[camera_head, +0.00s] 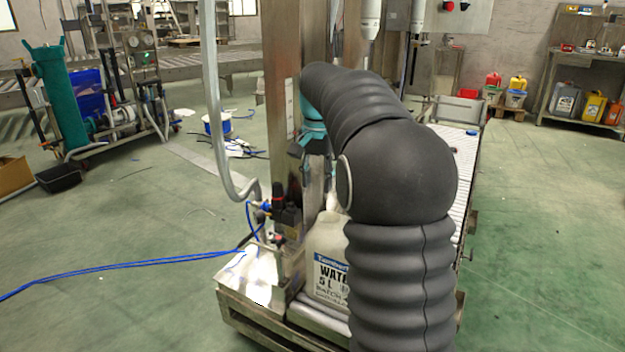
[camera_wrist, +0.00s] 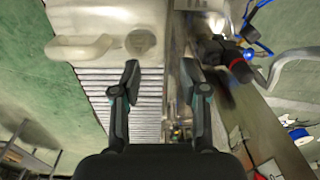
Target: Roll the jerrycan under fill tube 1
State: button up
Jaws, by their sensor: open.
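The jerrycan (camera_head: 326,262) is a whitish can with a "WATER 5 L" label. It stands upright on the near end of the roller conveyor (camera_head: 466,157), its right part hidden behind my arm. In the wrist view its top, with handle and round cap (camera_wrist: 140,42), fills the upper left. My gripper (camera_wrist: 160,76) is open and empty; its left finger is close to the can's cap in the picture, but contact cannot be told. Two white fill tubes (camera_head: 370,18) hang beyond my arm; I cannot tell which is number 1.
A steel column (camera_head: 284,110) and a grey hose (camera_head: 212,100) stand left of the conveyor. A black valve with a red part (camera_head: 279,205) sits beside the can. Blue hoses cross the floor at left. Open green floor lies right.

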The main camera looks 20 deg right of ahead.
aim_at(319, 225)
jog(key=shift+m, duration=0.4)
jog(key=f+b, duration=0.1)
jog(key=f, duration=0.4)
jog(key=w+d+f, duration=0.1)
jog(key=f, duration=0.4)
jog(key=w+f+b, duration=0.1)
jog(key=f, duration=0.4)
jog(key=shift+d+b, duration=0.2)
jog(key=shift+b, duration=0.1)
